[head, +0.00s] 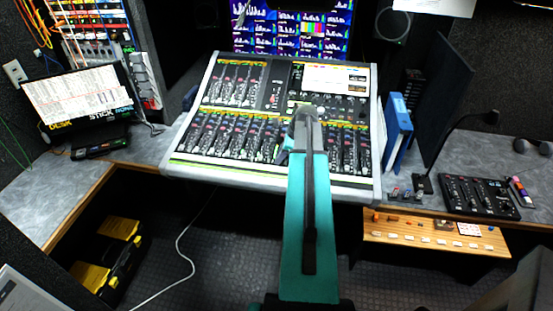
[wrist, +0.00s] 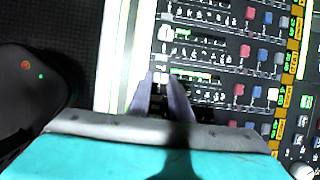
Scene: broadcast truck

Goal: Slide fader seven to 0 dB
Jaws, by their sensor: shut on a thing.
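The mixing console (head: 230,177) fills the middle of the head view, with rows of channel strips and a pale front rim. The wrist view shows its strips running sideways, with fader slots, small caps and red, blue and white buttons. My gripper (wrist: 161,80) is down at one strip in the wrist view, its two dark fingers close together around a small pale fader cap (wrist: 161,88). The fingers partly hide the cap, and I cannot read the channel number. In the head view my teal arm covers the fingertips and the strips under them.
Neighbouring fader caps (wrist: 165,33) sit close beside my gripper. A small black control box (head: 478,196) lies on the right counter. A toolbox (head: 110,257) is on the floor.

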